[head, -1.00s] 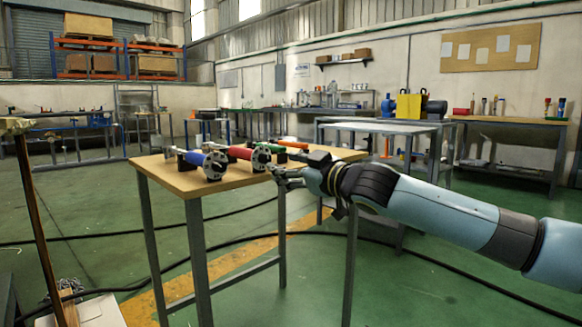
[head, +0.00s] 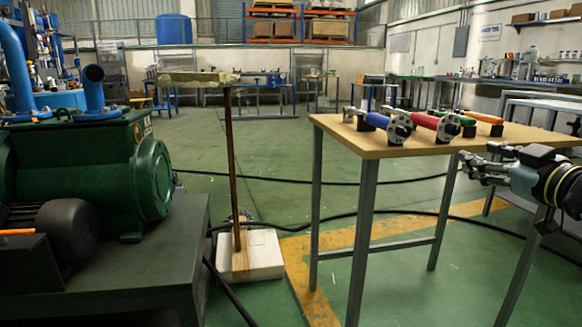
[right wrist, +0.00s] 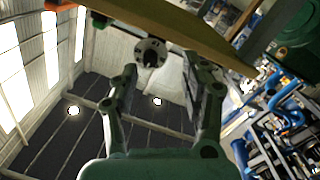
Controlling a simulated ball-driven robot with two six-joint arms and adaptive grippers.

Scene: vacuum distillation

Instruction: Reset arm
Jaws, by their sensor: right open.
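My right gripper (head: 472,166) is at the right edge of the head view, beside the front right part of the wooden table (head: 375,143), near the height of its top. Its fingers are apart and hold nothing. In the right wrist view the open fingers (right wrist: 165,88) stand on both sides of a round metal flange (right wrist: 150,52), which appears beyond them. Whether they touch anything there is not shown. My left gripper is not in view.
A blue tool (head: 388,124), a red tool (head: 437,125), a green tool (head: 456,118) and an orange-handled one (head: 484,117) lie on the table. A green pump (head: 105,165) stands left. A thin post (head: 232,165) rises from a white base (head: 262,255). Cables cross the floor.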

